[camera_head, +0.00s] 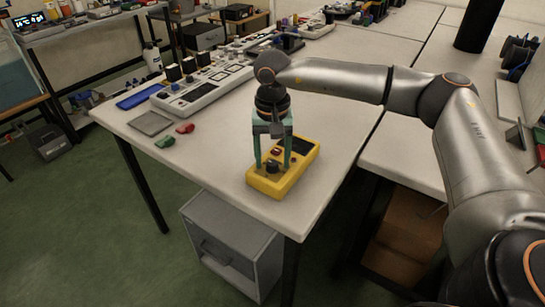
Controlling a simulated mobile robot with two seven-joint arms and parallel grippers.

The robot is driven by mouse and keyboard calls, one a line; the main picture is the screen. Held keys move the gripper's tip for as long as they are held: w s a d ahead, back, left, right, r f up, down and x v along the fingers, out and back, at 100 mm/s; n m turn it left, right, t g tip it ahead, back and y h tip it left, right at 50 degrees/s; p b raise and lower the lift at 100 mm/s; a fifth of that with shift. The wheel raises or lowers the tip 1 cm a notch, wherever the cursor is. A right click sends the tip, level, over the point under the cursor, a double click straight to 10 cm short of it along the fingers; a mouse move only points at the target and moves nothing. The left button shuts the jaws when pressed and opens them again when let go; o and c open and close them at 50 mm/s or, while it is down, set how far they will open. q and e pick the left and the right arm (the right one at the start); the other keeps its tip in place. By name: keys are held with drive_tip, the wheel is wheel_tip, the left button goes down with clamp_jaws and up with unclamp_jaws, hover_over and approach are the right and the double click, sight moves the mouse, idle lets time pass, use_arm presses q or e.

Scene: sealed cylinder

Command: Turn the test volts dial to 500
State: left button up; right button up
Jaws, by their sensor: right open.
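A yellow tester (298,172) with a dark display and a black dial (272,167) lies near the front corner of the white table (330,95). My right gripper (272,165) points straight down over the tester's near end. Its two green fingers are apart, one on each side of the dial. I cannot tell whether they touch it. The dial's markings are too small to read. My left gripper is not in view.
A red clip (185,128), a green clip (165,142) and a grey plate (151,123) lie to the left on the table. A light panel with black parts (205,88) stands behind them. A grey drawer cabinet (232,245) stands under the table's front. The tabletop right of the tester is clear.

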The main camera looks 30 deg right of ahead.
clamp_jaws()
idle(0.5)
